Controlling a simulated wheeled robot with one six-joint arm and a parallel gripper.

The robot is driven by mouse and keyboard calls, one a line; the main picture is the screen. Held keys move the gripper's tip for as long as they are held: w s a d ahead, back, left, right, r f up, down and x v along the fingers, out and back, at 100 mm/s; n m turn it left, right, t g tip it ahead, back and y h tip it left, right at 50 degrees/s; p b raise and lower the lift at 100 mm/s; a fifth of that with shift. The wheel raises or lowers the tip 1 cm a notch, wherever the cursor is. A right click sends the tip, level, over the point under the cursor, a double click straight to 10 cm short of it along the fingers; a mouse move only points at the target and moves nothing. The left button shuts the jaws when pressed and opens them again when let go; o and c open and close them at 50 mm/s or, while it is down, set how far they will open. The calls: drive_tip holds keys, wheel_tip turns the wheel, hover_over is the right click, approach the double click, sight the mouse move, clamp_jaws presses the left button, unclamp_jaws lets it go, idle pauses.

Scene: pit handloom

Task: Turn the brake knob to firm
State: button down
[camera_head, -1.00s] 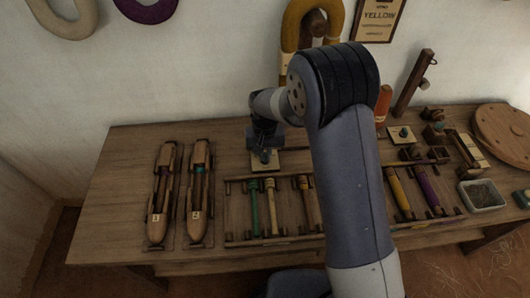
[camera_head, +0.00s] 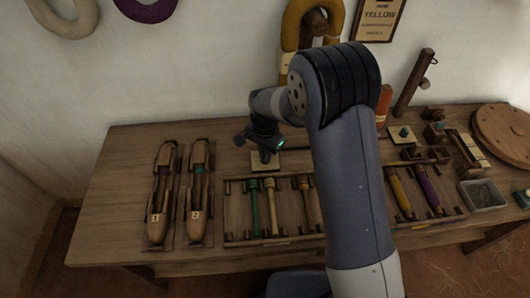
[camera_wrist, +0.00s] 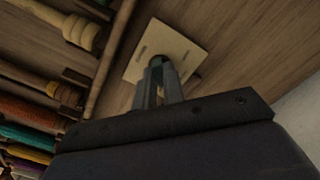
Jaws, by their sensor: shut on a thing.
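The brake knob stands on a pale square plate (camera_head: 267,161) on the table, behind the rack of bobbins. In the wrist view the plate (camera_wrist: 178,48) has dark slots on it, and the dark knob (camera_wrist: 158,61) shows just beyond my fingertips. My gripper (camera_head: 265,154) points down over the plate and is shut on the knob; it also shows in the wrist view (camera_wrist: 158,70). The fingers hide most of the knob. I cannot read any marking for its setting.
A rack (camera_head: 228,215) of coloured bobbins lies in front of the plate. Two wooden shuttles, numbered 1 (camera_head: 157,217) and 2 (camera_head: 197,215), lie to the left. A second plate with a knob (camera_head: 402,134) stands to the right. The table's back left is clear.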

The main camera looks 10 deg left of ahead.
drive_tip(key=shift+m, duration=1.6)
drive_tip(key=c, duration=1.5)
unclamp_jaws()
wheel_tip(320, 180, up, 11)
drive_tip(key=shift+p, duration=0.45)
drive_tip(key=shift+f, duration=0.15)
wheel_tip(320, 180, down, 11)
drive_tip(key=shift+b, duration=0.55)
